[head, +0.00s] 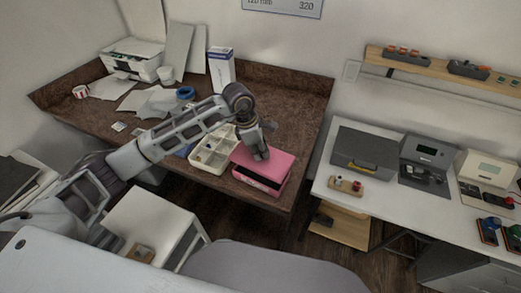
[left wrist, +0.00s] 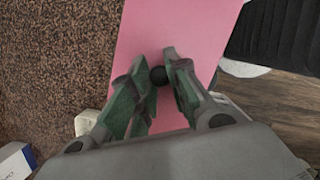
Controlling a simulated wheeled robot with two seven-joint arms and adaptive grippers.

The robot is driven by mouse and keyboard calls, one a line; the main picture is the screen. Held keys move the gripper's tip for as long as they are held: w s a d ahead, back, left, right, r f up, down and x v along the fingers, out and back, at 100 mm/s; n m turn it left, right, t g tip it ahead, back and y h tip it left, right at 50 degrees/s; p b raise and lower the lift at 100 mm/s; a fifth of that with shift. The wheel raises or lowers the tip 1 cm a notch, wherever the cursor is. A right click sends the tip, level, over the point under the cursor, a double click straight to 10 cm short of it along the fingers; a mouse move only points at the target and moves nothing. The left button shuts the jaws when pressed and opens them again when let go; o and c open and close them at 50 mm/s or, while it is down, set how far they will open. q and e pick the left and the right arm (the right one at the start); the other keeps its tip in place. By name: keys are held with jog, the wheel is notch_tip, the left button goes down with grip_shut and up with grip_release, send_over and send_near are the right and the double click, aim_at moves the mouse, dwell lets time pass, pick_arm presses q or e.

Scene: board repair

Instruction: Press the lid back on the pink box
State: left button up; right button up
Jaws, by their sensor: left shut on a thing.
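The pink box (head: 266,190) stands near the front right edge of the brown desk. Its pink lid (head: 282,165) is over the top of the box, and a dark band shows below it along the front. I cannot tell whether the lid is fully seated. In the left wrist view the flat pink lid (left wrist: 185,25) carries a dark round knob (left wrist: 158,76). My left gripper (head: 260,157) is over the lid with its fingers down, shut on the knob. The gripper also shows in the left wrist view (left wrist: 157,68). My right gripper is out of view.
A cream compartment tray (head: 213,157) with small parts sits just left of the box. A blue-and-white carton (head: 221,68), a blue tape roll (head: 185,92) and a printer (head: 132,58) stand farther back. A white bench (head: 330,178) with instruments is at right, across a gap.

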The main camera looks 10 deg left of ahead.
pick_arm(q)
jog(key=shift+f+b, duration=0.3)
jog(key=shift+f, duration=1.45)
jog(key=shift+f+b, duration=1.15)
jog(key=shift+b, duration=0.15)
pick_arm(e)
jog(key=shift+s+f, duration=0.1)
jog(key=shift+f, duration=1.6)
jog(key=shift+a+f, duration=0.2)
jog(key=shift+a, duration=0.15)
pick_arm(q)
jog(key=shift+b, duration=0.35)
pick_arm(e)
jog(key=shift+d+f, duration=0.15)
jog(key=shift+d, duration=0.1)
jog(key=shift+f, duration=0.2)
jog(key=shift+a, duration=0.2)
pick_arm(q)
jog(key=shift+b, duration=0.5)
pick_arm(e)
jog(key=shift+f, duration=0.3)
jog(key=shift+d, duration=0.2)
